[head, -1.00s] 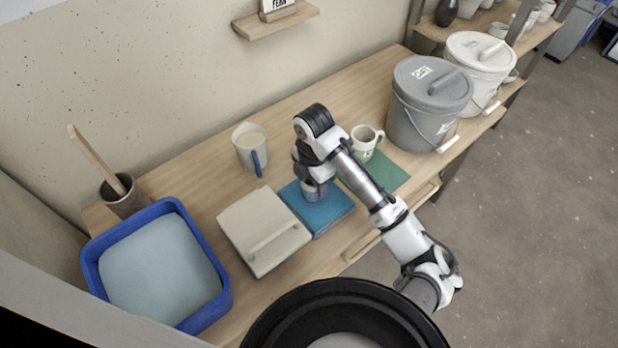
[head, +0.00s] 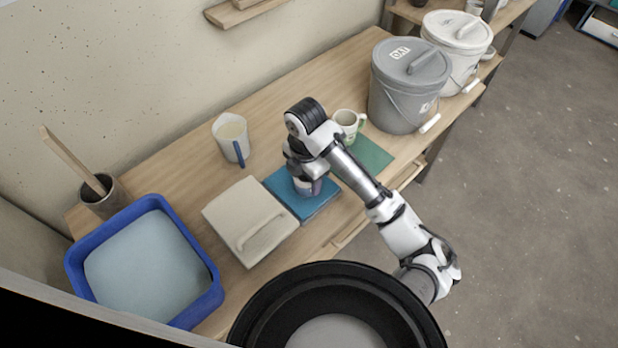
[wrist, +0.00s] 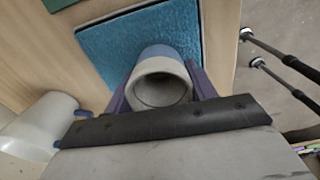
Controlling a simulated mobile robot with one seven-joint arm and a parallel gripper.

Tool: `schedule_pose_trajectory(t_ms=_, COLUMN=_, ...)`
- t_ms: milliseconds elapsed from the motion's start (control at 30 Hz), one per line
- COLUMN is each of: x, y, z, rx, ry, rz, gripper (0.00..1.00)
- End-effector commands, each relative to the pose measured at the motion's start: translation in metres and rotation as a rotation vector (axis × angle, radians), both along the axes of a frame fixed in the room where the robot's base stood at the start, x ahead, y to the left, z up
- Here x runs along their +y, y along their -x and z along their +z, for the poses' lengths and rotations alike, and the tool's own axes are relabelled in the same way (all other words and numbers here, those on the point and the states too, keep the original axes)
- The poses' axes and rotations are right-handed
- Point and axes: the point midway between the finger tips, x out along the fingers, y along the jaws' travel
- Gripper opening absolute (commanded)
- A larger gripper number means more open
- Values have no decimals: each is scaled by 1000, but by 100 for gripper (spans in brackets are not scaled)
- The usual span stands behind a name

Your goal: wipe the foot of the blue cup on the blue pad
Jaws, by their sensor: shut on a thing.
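The blue pad (head: 318,203) lies on the table, left of a green pad. My gripper (head: 304,184) is over the blue pad, pointing down. In the wrist view my gripper (wrist: 160,98) is shut on the blue cup (wrist: 160,60), a finger on each side. The cup has a pale rim and a blue side, and its open mouth faces the wrist camera. The blue pad (wrist: 115,45) shows beyond it. The cup is upright over the pad; its foot is hidden, so I cannot tell whether it touches. In the head view my gripper hides much of the cup.
A white and green mug (head: 346,122) stands by the green pad (head: 370,156). A pitcher (head: 231,138) stands behind. A lidded box (head: 250,220) is close left of the blue pad, then a blue basin (head: 212,290). Grey (head: 405,95) and white (head: 460,45) buckets stand at right.

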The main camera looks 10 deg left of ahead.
Motion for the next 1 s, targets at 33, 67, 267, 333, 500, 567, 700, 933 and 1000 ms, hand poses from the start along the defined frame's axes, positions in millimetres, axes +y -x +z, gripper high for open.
schedule_pose_trajectory(t_ms=33, x=4, y=-2, z=1, rx=1, ry=1, rz=2, gripper=28)
schedule_pose_trajectory(t_ms=67, x=6, y=-3, z=1, rx=1, ry=1, rz=2, gripper=28)
schedule_pose_trajectory(t_ms=267, x=20, y=-13, z=1, rx=0, ry=0, rz=2, gripper=28)
schedule_pose_trajectory(t_ms=333, x=24, y=-16, z=1, rx=0, ry=0, rz=2, gripper=28)
schedule_pose_trajectory(t_ms=500, x=36, y=-23, z=2, rx=0, ry=1, rz=2, gripper=28)
schedule_pose_trajectory(t_ms=567, x=39, y=-26, z=2, rx=-1, ry=1, rz=2, gripper=28)
schedule_pose_trajectory(t_ms=700, x=45, y=-30, z=1, rx=-1, ry=0, rz=1, gripper=28)
schedule_pose_trajectory(t_ms=933, x=46, y=-30, z=1, rx=-1, ry=0, rz=0, gripper=28)
schedule_pose_trajectory(t_ms=1000, x=46, y=-30, z=1, rx=-1, ry=-1, rz=0, gripper=28)
